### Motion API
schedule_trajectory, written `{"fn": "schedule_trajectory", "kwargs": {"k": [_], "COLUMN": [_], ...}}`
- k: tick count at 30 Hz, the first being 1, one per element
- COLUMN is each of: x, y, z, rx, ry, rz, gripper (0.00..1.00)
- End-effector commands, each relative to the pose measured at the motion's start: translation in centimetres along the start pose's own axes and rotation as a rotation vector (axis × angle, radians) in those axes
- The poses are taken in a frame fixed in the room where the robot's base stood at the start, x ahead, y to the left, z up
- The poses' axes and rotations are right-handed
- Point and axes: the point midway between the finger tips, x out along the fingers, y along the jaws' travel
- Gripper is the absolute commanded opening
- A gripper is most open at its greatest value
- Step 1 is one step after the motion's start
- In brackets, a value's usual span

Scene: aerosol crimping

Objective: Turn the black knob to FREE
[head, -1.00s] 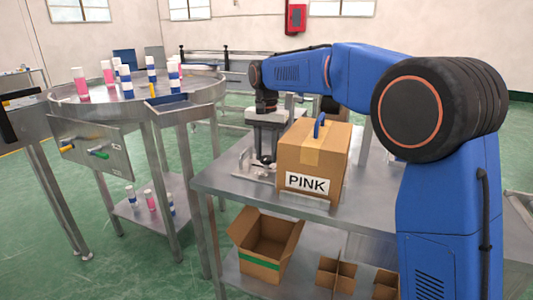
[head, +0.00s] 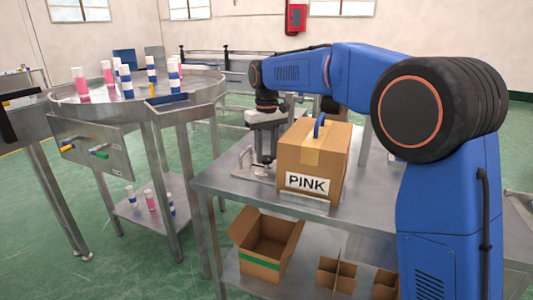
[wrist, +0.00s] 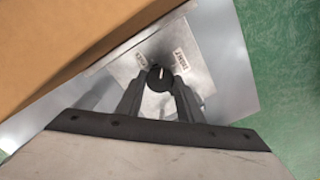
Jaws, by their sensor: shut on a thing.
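The black knob (wrist: 159,76) is in the wrist view, on a metal plate (wrist: 126,66) beside the cardboard box. A white mark on the knob points roughly to the top of the picture, between two small labels on the plate, too small to read surely. My gripper (wrist: 158,92) is shut on the knob, one finger on each side. In the head view my gripper (head: 265,155) points down at the table just left of the box marked PINK. The box partly hides this spot, and the knob cannot be made out there.
The PINK box (head: 312,160) with a blue handle stands close beside my gripper on the metal table (head: 222,185). An open carton (head: 265,248) and dividers are on the shelf below. A round table (head: 195,92) with pink and blue cans stands at left.

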Motion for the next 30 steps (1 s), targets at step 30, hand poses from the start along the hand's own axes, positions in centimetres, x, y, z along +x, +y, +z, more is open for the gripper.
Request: {"fn": "schedule_trajectory", "kwargs": {"k": [30], "x": [-0.08], "y": [0.02], "z": [-0.03], "rx": [-0.679], "ry": [0.002], "rz": [0.001], "gripper": [0.11]}}
